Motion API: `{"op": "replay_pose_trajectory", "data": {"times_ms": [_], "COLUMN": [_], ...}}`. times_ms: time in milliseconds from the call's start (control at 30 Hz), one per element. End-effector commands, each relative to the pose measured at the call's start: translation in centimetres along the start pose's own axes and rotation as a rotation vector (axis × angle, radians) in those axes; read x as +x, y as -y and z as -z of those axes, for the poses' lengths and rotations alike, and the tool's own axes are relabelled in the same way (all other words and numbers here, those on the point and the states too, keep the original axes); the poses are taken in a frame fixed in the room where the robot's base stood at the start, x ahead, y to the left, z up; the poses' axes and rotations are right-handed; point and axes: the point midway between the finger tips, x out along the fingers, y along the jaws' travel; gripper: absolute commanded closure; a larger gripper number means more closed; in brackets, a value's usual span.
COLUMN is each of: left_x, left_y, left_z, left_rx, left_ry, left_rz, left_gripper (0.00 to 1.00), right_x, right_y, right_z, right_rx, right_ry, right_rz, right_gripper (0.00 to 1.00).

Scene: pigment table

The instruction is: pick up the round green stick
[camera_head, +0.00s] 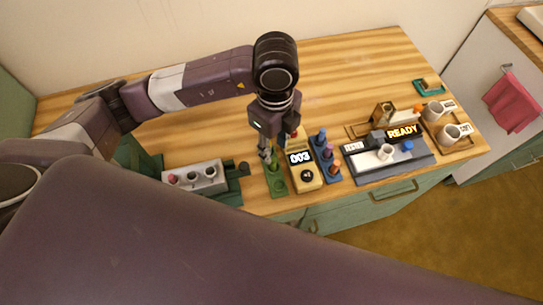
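My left gripper (270,150) points down over a small green tray (276,190) near the table's front edge. Its fingers are small and dark here, and I cannot tell whether they are open or shut. I cannot make out a round green stick for certain; the gripper covers the back of the green tray. A blue rack (334,179) to the right holds several short coloured pieces. My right gripper is not in view.
A yellow device (304,180) reading "003" stands between the green tray and the blue rack. A grey block (207,186) with round cups is left. A grey station (403,167) with a "READY" sign (403,132) and mugs (450,134) are right. The back of the wooden table (350,65) is clear.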

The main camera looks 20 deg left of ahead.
Motion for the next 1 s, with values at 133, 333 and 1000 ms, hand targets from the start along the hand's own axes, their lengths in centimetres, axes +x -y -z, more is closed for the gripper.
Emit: {"op": "replay_pose_trajectory", "data": {"times_ms": [133,333,1000], "left_x": [1.4,4.5,5.8], "left_y": [-0.3,-0.5,-0.4], "left_z": [0.0,0.1,0.1], "left_rx": [0.0,-0.001,0.001], "left_ry": [0.0,0.001,0.0], "left_rz": [-0.005,-0.003,0.001], "left_gripper": [0.67,0.67,1.0], "right_x": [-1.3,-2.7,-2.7], "right_y": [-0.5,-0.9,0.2], "right_z": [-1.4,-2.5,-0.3], "right_rx": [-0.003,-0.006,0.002], "right_ry": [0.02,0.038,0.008], "right_rz": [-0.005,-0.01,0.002], "right_gripper": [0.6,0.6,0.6]}}
